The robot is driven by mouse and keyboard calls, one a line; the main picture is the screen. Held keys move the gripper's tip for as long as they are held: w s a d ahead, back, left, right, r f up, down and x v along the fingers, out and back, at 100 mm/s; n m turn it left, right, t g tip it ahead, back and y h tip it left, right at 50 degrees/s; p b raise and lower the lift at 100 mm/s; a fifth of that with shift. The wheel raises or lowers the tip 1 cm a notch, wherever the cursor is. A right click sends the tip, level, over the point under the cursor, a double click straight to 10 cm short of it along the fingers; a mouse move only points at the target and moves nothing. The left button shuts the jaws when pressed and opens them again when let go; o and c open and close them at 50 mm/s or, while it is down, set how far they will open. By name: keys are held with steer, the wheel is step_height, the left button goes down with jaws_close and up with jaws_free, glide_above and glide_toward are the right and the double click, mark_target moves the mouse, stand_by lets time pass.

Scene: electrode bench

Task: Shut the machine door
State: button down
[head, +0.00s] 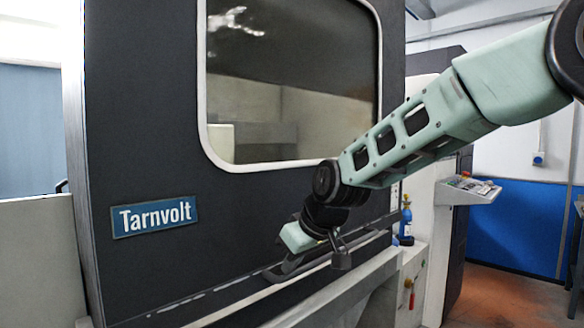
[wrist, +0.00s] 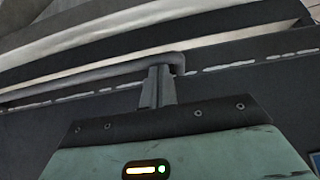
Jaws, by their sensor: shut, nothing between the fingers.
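The machine door (head: 140,120) is a large dark panel with a pale-framed window and a blue Tarnvolt plate (head: 155,217). It fills the left and middle of the head view. A grey bar handle (head: 362,243) runs along its lower part. My gripper (head: 289,264) is at the handle's left end in the head view. In the wrist view, its fingers (wrist: 157,88) are together, at the handle (wrist: 90,75) near its bent end. I cannot tell whether they touch it. How far the door stands open is unclear.
A pale ledge (head: 350,292) runs below the door. A blue bottle (head: 406,220) stands right of the handle. A control panel (head: 470,188) juts out farther right. A blue wall panel (head: 515,228) and open reddish floor (head: 505,298) lie at the right.

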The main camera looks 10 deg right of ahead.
step_height(320, 180, down, 12)
steer(key=b, duration=0.5)
steer(key=shift+r, duration=0.2)
steer(key=shift+s+f, duration=0.1)
steer(key=s+d+r+p, duration=0.1)
steer(key=s+r+p, duration=0.1)
steer(key=r, duration=0.4)
steer(key=s+d+r+p, duration=0.1)
steer(key=s+d+r, duration=0.1)
steer(key=r, duration=0.5)
steer(key=s+d+f+g+h+p, duration=0.1)
steer(key=s+f+g+p, duration=0.1)
steer(key=s, duration=0.8)
steer(key=s+f+g+h+p, duration=0.1)
steer(key=s+p, duration=0.3)
steer(key=s, duration=0.6)
steer(key=s+d+f+g+h+p, duration=0.1)
steer(key=s+f+g+p, duration=0.1)
steer(key=s, duration=0.8)
steer(key=shift+s+d+f+g+p, duration=0.2)
steer(key=shift+d+f+g+p, duration=0.15)
steer(key=shift+f+p, duration=0.2)
